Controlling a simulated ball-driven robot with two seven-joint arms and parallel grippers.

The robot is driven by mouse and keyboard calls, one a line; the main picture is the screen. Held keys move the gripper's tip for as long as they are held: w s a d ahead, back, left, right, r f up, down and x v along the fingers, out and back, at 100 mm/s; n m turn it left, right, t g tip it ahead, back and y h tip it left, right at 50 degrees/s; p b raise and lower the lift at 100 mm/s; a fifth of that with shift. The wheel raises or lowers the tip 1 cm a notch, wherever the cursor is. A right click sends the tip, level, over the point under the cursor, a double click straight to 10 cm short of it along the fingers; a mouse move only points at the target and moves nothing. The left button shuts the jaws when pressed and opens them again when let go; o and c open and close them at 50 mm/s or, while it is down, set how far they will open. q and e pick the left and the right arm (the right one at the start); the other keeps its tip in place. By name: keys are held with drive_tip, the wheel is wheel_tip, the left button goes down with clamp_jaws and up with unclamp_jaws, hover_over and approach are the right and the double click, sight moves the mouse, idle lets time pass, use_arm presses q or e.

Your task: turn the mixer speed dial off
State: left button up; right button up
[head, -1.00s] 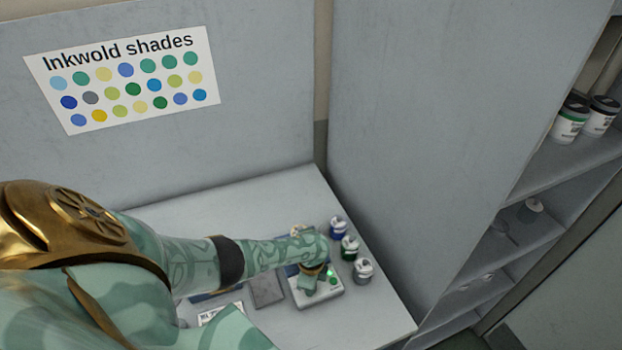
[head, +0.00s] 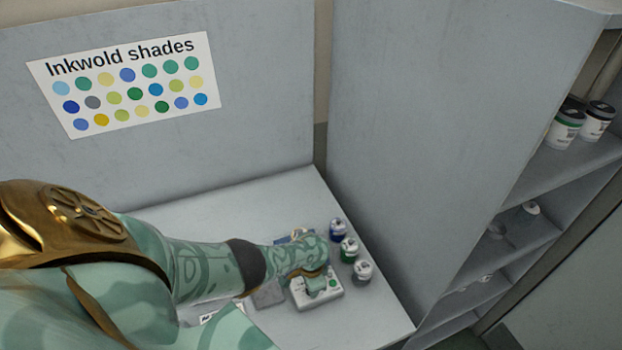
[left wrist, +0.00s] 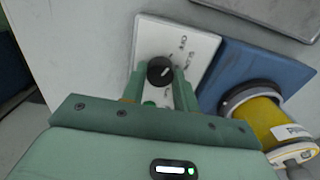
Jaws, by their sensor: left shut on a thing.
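The mixer speed dial (left wrist: 160,71) is a round black knob with a white pointer mark. In the left wrist view the mark points toward the upper right; the lettering around it is too small to read surely. The dial sits on a white control box (head: 327,300), whose panel also shows in the left wrist view (left wrist: 160,35). My left gripper (left wrist: 160,84) is shut on the dial, one green finger on each side. In the head view my left gripper (head: 319,288) covers the dial. A green button or lamp (head: 333,284) shows on the box. My right gripper is not in view.
Blue, green and grey-labelled cans (head: 349,249) stand just right of the box. A yellow jar (left wrist: 259,113) lies or stands on a blue base (left wrist: 238,66) beside the panel. A grey plate (head: 268,294) is left of the box. A tall cabinet wall (head: 410,140) rises at right.

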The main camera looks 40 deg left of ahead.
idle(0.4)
use_arm(q)
drive_tip(key=o, duration=1)
drive_tip(key=shift+c, duration=0.2)
wheel_tip(320, 180, up, 16)
drive_tip(key=p, duration=1.2)
drive_tip(key=shift+r, duration=0.15)
